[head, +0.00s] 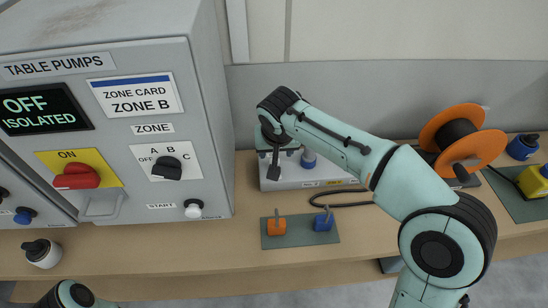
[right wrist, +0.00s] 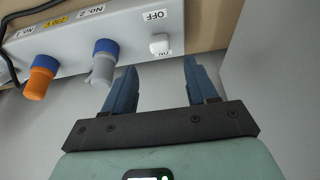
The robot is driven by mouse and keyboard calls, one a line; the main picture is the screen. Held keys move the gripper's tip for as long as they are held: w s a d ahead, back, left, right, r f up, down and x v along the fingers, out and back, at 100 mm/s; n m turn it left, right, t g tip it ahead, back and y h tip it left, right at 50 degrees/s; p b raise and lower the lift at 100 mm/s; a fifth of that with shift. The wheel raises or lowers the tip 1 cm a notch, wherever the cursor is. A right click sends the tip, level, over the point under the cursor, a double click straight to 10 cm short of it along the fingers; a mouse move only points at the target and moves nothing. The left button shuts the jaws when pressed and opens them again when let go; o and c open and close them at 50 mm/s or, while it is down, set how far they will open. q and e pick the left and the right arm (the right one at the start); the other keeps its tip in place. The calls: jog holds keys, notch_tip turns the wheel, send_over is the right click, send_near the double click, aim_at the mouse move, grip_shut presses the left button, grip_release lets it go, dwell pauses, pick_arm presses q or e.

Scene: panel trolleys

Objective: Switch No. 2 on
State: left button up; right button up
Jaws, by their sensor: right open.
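A grey socket strip (head: 290,183) stands at the back of the table and fills the top left of the right wrist view (right wrist: 120,30). Its No. 2 label (right wrist: 90,12) is beside a grey plug with a blue collar (right wrist: 104,62). An orange plug (right wrist: 39,77) is near the No. 1 label (right wrist: 22,32). A small white switch or button (right wrist: 159,44) is beside the OFF label (right wrist: 154,15); its position cannot be told. My right gripper (right wrist: 161,75) is open and empty, its fingertips just short of the strip; my arm partly hides the strip in the head view. My left gripper is out of view.
A grey TABLE PUMPS cabinet (head: 110,218) stands at left, its display (head: 42,108) reading OFF ISOLATED. An orange cable reel (head: 478,150) is at right. A black cable (head: 345,205) crosses the table.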

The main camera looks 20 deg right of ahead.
jog(key=x, duration=0.8)
jog(key=shift+w+r, duration=0.1)
jog(key=c, duration=1)
